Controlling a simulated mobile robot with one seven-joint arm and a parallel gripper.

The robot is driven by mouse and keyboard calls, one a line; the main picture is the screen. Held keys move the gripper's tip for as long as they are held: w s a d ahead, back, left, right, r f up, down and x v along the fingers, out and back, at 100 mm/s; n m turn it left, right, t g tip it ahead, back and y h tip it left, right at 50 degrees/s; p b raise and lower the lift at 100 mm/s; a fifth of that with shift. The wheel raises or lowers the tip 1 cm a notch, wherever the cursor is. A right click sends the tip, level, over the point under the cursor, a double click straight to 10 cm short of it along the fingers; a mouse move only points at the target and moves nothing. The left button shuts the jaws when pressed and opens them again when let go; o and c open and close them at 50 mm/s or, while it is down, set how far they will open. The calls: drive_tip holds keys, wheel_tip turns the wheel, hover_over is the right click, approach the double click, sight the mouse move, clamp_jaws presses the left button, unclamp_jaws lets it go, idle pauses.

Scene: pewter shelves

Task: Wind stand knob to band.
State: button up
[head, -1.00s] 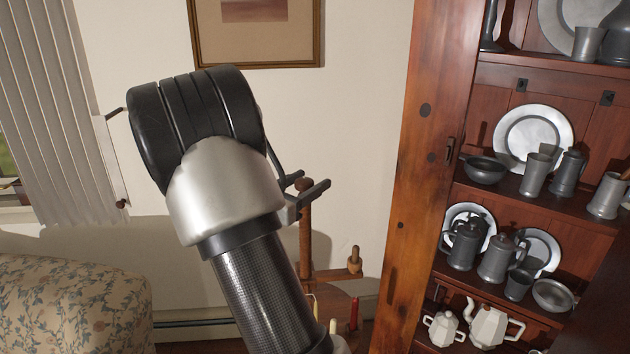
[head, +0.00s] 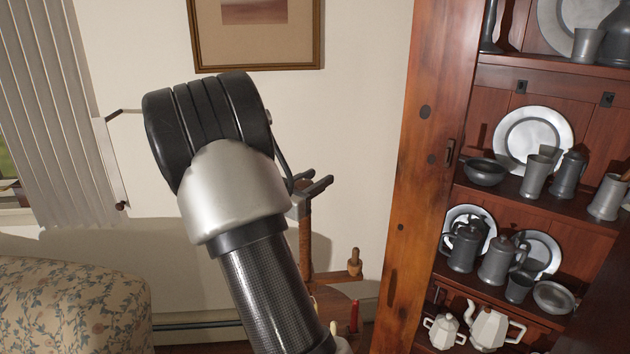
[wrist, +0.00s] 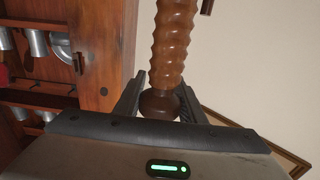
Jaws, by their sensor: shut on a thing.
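The stand is a brown wooden threaded post (head: 305,248), upright behind my arm in the head view. In the wrist view the post (wrist: 172,45) shows its coarse screw ridges close up. The dark round knob (wrist: 160,104) sits at the end of the post, between the two black fingers. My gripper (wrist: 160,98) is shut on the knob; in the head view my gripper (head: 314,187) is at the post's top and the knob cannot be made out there. I cannot make out a band on the visible part of the post.
A small wooden peg (head: 354,262) and a red candle (head: 354,316) stand right of the post. A wooden cupboard (head: 425,150) with pewter ware stands close on the right. A floral sofa (head: 70,305) is at lower left. Bare wall lies behind.

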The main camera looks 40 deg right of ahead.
sight(297, 179)
drive_tip(key=shift+f+t, duration=0.1)
drive_tip(key=shift+t, duration=0.2)
